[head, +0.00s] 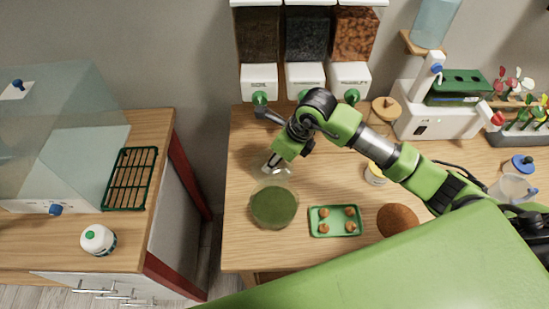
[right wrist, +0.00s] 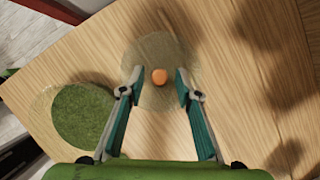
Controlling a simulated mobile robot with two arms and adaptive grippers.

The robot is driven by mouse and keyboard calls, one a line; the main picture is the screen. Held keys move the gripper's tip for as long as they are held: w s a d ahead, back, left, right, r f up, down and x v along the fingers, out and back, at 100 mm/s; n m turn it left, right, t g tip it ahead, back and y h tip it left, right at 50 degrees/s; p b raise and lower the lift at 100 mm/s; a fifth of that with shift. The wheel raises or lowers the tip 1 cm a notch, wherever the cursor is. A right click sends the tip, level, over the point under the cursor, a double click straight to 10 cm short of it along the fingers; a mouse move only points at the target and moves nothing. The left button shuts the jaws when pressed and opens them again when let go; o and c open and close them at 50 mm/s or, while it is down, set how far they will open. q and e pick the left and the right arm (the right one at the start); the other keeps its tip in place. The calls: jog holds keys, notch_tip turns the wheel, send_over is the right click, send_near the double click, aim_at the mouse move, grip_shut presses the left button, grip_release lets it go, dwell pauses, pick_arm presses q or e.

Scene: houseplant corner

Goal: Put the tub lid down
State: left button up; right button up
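The tub lid (right wrist: 150,48) is a pale, see-through disc with an orange knob (right wrist: 160,76). It appears to lie flat on the wooden table; in the head view it shows faintly (head: 279,173) under my right gripper (head: 272,164). In the right wrist view my right gripper (right wrist: 157,88) is open, with a finger on each side of the knob and a visible gap to it. The round tub (head: 273,206) with green contents stands uncovered just in front of the lid; it also shows in the right wrist view (right wrist: 84,116). My left gripper is out of view.
A green tray (head: 334,229) with small brown pieces and a brown ball (head: 397,222) lie right of the tub. A small jar (head: 375,173) stands behind them. Dispensers (head: 305,80) hang at the back. The table's left edge is near the tub.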

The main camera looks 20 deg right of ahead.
jog(key=shift+r, duration=0.1)
jog(key=shift+r, duration=0.25)
jog(key=b+v, duration=0.2)
jog(key=v, duration=0.9)
jog(key=shift+s+r, duration=0.15)
jog(key=shift+r, duration=0.15)
